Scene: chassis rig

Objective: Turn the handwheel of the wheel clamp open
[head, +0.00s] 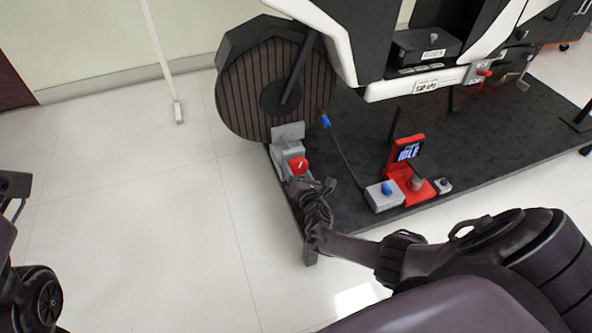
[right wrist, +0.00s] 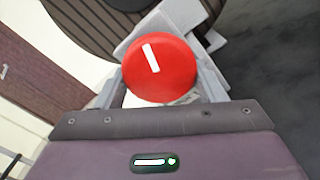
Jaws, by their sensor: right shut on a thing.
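The wheel clamp (head: 289,148) is a grey block at the platform's front left corner, beside the dark ribbed wheel (head: 240,90). Its handwheel (head: 298,166) is a red round knob with a white line. In the right wrist view the handwheel (right wrist: 165,78) is seen face on, its white line tilted slightly left of vertical. My right gripper (head: 308,182) is shut on the handwheel, with one grey finger on each side of it. The fingers hide part of the clamp behind. Only parts of my left arm show at the left edge; its gripper is out of view.
The dark platform (head: 480,140) carries the white and black machine (head: 345,40). A red stand with a screen (head: 408,150) and a grey box with a blue knob (head: 384,195) are right of my right gripper. A white pole (head: 163,55) stands behind left. The left floor is clear.

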